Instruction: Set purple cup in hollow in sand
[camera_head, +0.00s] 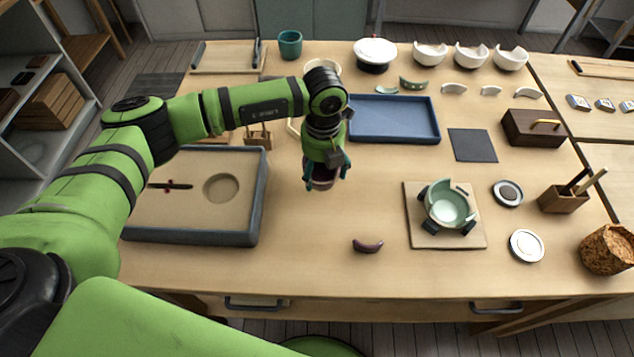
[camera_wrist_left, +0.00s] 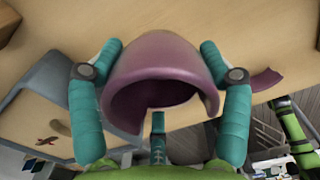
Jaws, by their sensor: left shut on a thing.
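My left gripper (camera_head: 325,176) is shut on the purple cup (camera_head: 320,180) and holds it over the table to the right of the sand tray. In the left wrist view the cup (camera_wrist_left: 160,70) sits between the teal fingers (camera_wrist_left: 160,100), and its rim has a broken-out gap. The sand tray (camera_head: 258,195) has a grey-blue rim and lies at the left of the table. The round hollow (camera_head: 221,188) in its sand is empty. A curved purple shard (camera_head: 367,246) lies on the table; it also shows in the left wrist view (camera_wrist_left: 265,80). My right gripper is not in view.
A dark stick (camera_head: 170,185) lies on the sand left of the hollow. A green bowl (camera_head: 446,206) stands in clamps on a board at the right. A blue tray (camera_head: 395,118) lies behind. The table between cup and sand tray is clear.

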